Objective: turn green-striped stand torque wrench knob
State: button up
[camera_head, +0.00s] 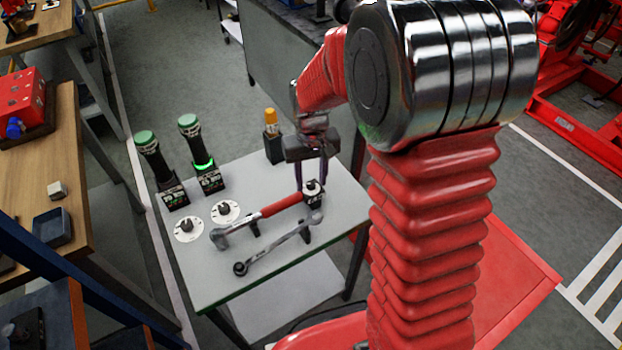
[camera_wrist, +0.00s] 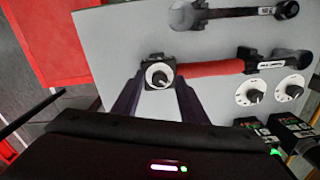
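A red-handled torque wrench (camera_head: 280,205) lies on a light grey stand (camera_head: 290,270) with a green front edge. A small dark block with a round white-faced knob (camera_wrist: 158,76) sits at the wrench's handle end; it also shows in the head view (camera_head: 313,190). The knob's dark pointer shows at its middle. My gripper (camera_wrist: 159,88) is over this end, its two dark fingers spread, one each side of the knob. I cannot tell whether the fingertips touch it. In the head view my gripper (camera_head: 310,180) points down.
A second, grey wrench (camera_head: 275,250) lies beside the first. Two white dials (camera_head: 188,229) (camera_head: 226,211) are left of the wrenches. Two green-capped tools (camera_head: 151,160) (camera_head: 197,145) and an orange-capped one (camera_head: 272,130) stand behind. The stand's front part is clear.

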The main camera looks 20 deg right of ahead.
jog(key=shift+f, duration=0.3)
jog(key=shift+c, duration=0.4)
grip_shut()
